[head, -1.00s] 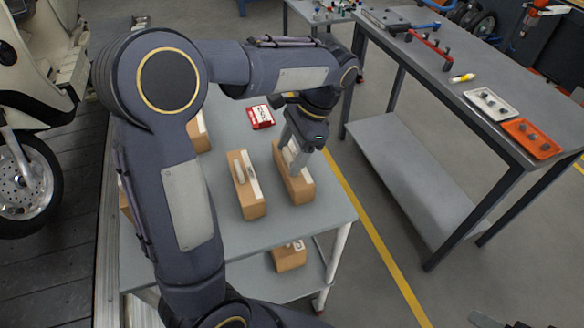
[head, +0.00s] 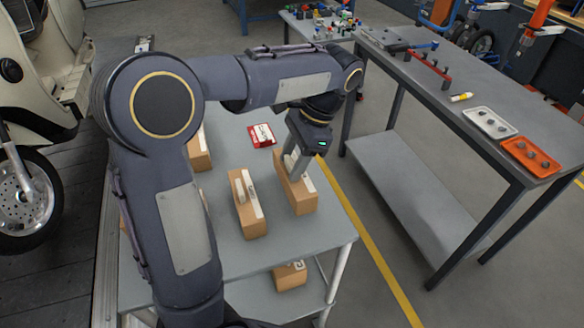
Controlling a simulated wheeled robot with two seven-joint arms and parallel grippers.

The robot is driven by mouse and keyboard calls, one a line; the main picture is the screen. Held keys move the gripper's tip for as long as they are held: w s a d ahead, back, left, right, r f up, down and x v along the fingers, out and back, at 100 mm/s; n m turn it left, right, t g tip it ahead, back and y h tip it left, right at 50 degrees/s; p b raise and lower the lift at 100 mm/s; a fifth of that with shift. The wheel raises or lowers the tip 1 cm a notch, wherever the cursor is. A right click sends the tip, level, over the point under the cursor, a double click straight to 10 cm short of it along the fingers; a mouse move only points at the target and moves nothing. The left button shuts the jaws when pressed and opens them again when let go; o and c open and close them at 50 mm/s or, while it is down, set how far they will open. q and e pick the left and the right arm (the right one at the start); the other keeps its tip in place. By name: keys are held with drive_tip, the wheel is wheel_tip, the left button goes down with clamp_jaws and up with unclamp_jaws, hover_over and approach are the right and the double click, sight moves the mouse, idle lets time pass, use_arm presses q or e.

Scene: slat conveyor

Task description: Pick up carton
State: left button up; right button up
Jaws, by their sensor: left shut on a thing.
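My left gripper (head: 296,163) is shut on a brown carton (head: 302,197) with a white label strip, its fingers at the carton's upper part. The carton is upright at the right side of the grey table (head: 235,268) and seems to be just clear of the top. A similar carton (head: 250,215) stands to its left, apart from it. Another carton (head: 198,153) stands farther back, partly hidden by my left arm. My right gripper is out of view.
A red and white box (head: 262,135) lies behind the held carton. Another carton (head: 290,275) is on the lower shelf. A grey workbench (head: 440,85) with trays and tools stands to the right, across a floor gap with a yellow line.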

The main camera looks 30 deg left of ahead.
use_arm(q)
drive_tip(key=w+d+r+p, duration=0.1)
drive_tip(key=w+d+r, duration=0.1)
drive_tip(key=d+r, duration=0.2)
drive_tip(key=w+d+r+p, duration=0.1)
drive_tip(key=w+d+r, duration=0.1)
drive_tip(key=d+r, duration=0.3)
drive_tip(key=d, duration=0.4)
drive_tip(key=shift+w+r, duration=0.25)
drive_tip(key=shift+w, duration=0.15)
drive_tip(key=s+a+f, duration=0.1)
drive_tip(key=a+f, duration=0.2)
drive_tip(key=a, duration=0.1)
drive_tip(key=s+a+f+b, duration=0.1)
drive_tip(key=s+a+f, duration=0.1)
drive_tip(key=a+f, duration=0.1)
drive_tip(key=s+a+f+b, duration=0.1)
drive_tip(key=a+f, duration=0.2)
drive_tip(key=a, duration=0.2)
drive_tip(key=shift+s+a, duration=0.25)
drive_tip(key=shift+s, duration=0.05)
drive_tip(key=x, duration=0.3)
drive_tip(key=shift+w, duration=0.3)
drive_tip(key=shift+f, duration=0.4)
drive_tip(key=shift+f, duration=0.15)
